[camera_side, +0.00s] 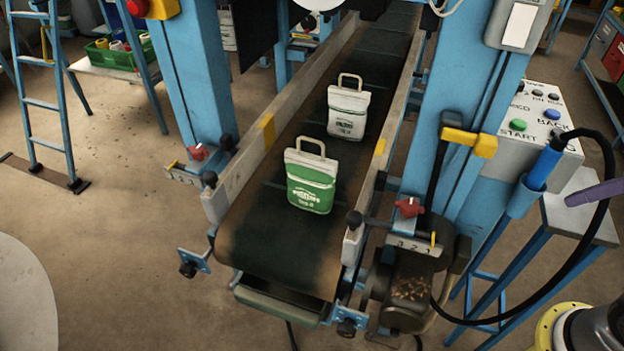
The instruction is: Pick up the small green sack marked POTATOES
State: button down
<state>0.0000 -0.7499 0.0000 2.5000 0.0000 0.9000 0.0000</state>
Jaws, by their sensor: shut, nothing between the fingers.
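A small green and white sack (311,188) stands on the dark conveyor belt, near its front end. It has a pale loop handle on top, a white upper band and a green lower front with white print that is too small to read surely. The two sacks are apart. I cannot make out my gripper in this view, and nothing is holding either sack.
The conveyor belt (264,241) runs between side rails, with a blue post (194,85) on each side. A control box (527,127) with buttons, a hanging black cable and a blue holster (524,197) stand at the right. A purple bar (595,193) shows at the right edge.

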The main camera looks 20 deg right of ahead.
grip_release()
dwell(0.5)
